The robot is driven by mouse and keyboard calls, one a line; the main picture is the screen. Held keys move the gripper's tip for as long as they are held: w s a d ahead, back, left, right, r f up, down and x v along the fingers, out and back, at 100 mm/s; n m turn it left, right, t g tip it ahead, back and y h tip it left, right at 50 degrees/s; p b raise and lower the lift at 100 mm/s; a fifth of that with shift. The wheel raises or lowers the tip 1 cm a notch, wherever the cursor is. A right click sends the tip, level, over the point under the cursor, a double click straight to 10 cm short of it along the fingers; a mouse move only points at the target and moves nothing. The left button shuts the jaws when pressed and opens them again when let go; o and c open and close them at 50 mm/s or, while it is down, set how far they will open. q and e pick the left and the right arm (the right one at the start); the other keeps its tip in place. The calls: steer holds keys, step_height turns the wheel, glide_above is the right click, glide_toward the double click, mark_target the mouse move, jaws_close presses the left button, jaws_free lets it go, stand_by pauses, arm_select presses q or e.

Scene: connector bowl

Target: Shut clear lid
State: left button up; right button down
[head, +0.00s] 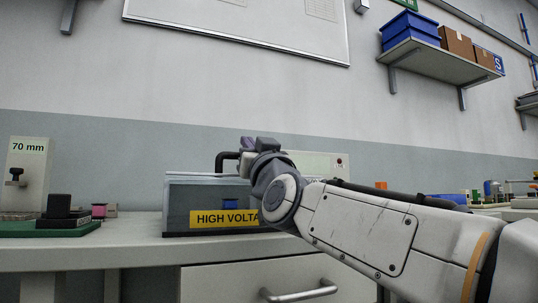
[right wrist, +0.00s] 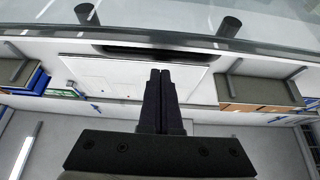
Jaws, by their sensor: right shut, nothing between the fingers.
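A grey box (head: 195,205) with a yellow HIGH VOLTAGE label (head: 215,218) stands on the bench. A clear lid (head: 200,177) shows as a thin, nearly level pane along its top; I cannot tell whether it is fully down. A dark bar handle (head: 226,156) rises above it. My right gripper (head: 255,145) is over the right part of the box and hides some of it. Its fingers are shut and empty in the right wrist view (right wrist: 160,75). A clear pane edge (right wrist: 280,47) and dark posts cross the top there. My left gripper is out of view.
A block marked 70 mm (head: 28,165) and a black block on a green base (head: 50,229) stand on the bench at left. A drawer handle (head: 300,291) sticks out below the bench top. A wall shelf (head: 440,66) holds a blue bin and boxes.

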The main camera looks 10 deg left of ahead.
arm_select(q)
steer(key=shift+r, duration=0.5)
arm_select(e)
steer(key=f+v, duration=0.1)
steer(key=v, duration=0.8)
steer(key=shift+w, duration=0.25)
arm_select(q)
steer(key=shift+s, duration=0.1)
arm_select(e)
steer(key=shift+a+f, duration=0.15)
